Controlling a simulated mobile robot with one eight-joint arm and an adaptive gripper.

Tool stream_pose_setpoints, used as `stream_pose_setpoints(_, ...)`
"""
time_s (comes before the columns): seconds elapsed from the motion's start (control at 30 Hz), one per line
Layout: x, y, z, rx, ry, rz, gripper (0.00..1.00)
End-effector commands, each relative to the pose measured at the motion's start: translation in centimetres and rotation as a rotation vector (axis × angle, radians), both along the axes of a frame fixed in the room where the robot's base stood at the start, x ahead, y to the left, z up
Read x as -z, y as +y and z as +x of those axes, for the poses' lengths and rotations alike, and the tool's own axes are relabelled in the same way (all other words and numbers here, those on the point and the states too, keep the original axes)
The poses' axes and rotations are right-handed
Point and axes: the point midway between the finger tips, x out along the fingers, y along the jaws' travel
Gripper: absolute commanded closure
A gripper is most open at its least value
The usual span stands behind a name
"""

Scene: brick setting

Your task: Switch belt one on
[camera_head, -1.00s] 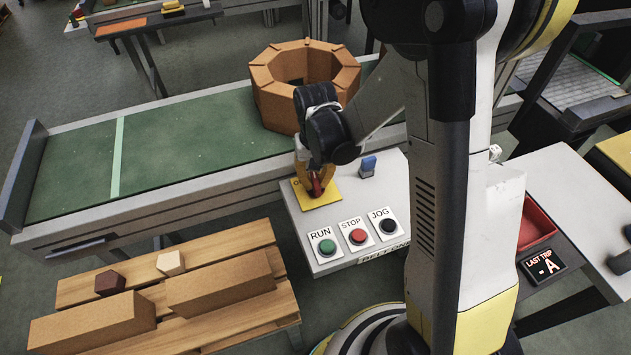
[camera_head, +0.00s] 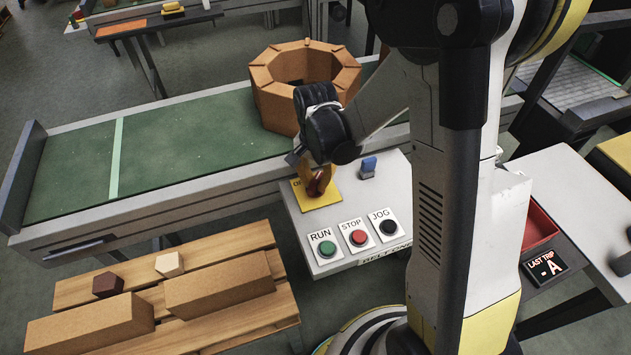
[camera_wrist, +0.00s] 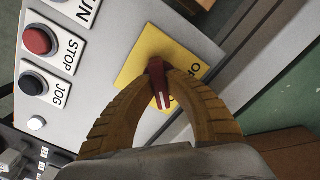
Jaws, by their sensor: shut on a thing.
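The belt one panel (camera_head: 335,250) is a light grey box beside the green belt (camera_head: 180,145). It carries a green RUN button (camera_head: 326,248), a red STOP button (camera_head: 358,237) and a black JOG button (camera_head: 388,226). Behind them is a yellow plate (camera_head: 326,196) with a red rotary switch (camera_wrist: 159,84), its lettering partly hidden. My gripper (camera_wrist: 160,75) is shut on the red switch handle, its yellow-brown fingers on either side. The handle's white mark shows in the wrist view. In the head view my gripper (camera_head: 316,182) partly covers the switch.
A ring of orange-brown bricks (camera_head: 270,95) stands on the belt behind my gripper. A small blue part (camera_head: 368,166) stands on the panel right of the yellow plate. A wooden pallet (camera_head: 235,330) with bricks lies front left. A display (camera_head: 543,266) reads "LAST TRIP - A".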

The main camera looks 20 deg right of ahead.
Motion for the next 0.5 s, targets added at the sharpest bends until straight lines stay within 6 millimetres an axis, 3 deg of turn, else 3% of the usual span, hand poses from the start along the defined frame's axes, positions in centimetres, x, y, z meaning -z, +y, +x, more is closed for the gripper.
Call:
stream_pose_setpoints(0.43,0.03,-0.01,-0.04,0.009,0.001,0.0,1.0)
stream_pose_setpoints(0.47,0.03,-0.01,-0.04,0.009,0.001,0.0,0.79)
stream_pose_setpoints(0.5,0.03,-0.01,-0.04,0.009,0.001,0.0,0.67)
